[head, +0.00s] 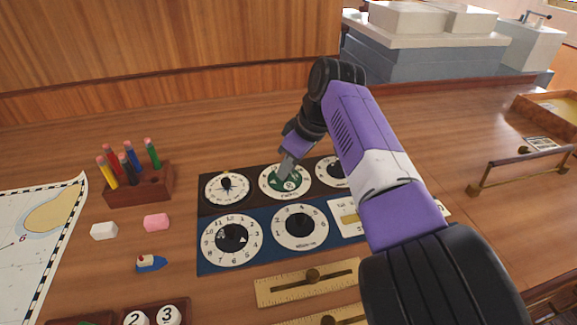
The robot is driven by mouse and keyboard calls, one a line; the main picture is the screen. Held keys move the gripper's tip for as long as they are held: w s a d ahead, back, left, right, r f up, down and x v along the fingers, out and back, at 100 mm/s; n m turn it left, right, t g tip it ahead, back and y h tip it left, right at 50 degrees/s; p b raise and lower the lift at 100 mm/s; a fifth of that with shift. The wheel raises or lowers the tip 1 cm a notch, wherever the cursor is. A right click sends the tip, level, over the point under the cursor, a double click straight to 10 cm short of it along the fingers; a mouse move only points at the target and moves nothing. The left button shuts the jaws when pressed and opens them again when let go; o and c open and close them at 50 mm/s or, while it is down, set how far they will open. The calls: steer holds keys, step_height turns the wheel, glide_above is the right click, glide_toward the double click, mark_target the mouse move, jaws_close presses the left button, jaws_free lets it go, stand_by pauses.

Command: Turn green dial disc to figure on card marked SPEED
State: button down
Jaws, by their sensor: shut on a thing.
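The green dial disc (293,186) sits in the middle of a white numbered ring (264,184) in the back row of the dark dial board. My gripper (285,173) reaches down onto the disc from above and is shut on it. The fingers hide part of the disc and ring, so I cannot read its setting. A pale card (345,217) lies at the right of the front row, partly hidden by my arm. Its lettering is too small to read, and I cannot tell whether it is the SPEED card.
Other dials stand close by: a compass-like dial (227,188), two front dials (246,257) (300,244) and one partly behind my arm (328,178). A pencil block (155,187), erasers (157,222), a toy boat (151,263) and a brass-coloured slider (290,290) lie around the board.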

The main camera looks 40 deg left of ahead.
steer(key=c, duration=1.3)
jaws_free()
steer(key=shift+o, duration=0.2)
steer(key=v, duration=0.8)
steer(key=shift+f, duration=0.1)
